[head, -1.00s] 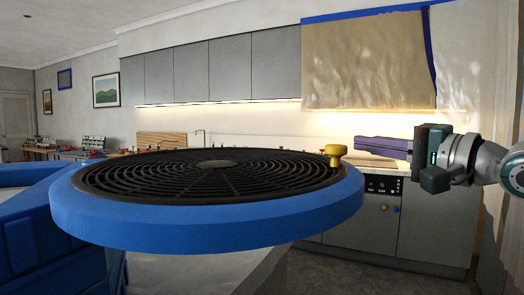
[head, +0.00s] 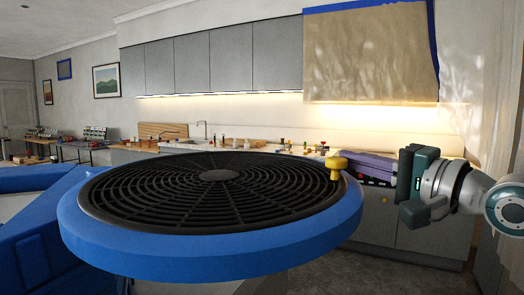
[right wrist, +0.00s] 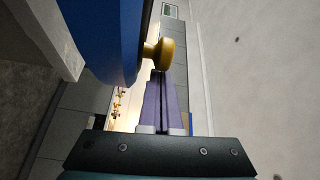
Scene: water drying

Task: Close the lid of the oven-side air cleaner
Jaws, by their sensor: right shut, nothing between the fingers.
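The air cleaner's round lid (head: 130,244) has a blue rim and a black ring grille (head: 217,190). It fills the front of the head view, tilted up toward me. A yellow knob (head: 336,163) sits on its right edge. My right gripper (head: 350,160) is shut and empty, with its purple fingers pointing left at the knob. In the right wrist view the knob (right wrist: 165,53) is just beyond the fingertips (right wrist: 160,76); I cannot tell whether they touch. The blue rim (right wrist: 100,40) shows there at left. My left gripper is not in view.
A blue body part (head: 40,235) stands at the left, beside and under the lid. Behind are a counter with a wooden board (head: 163,131), small bottles and grey wall cabinets (head: 230,58). Floor shows at lower right.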

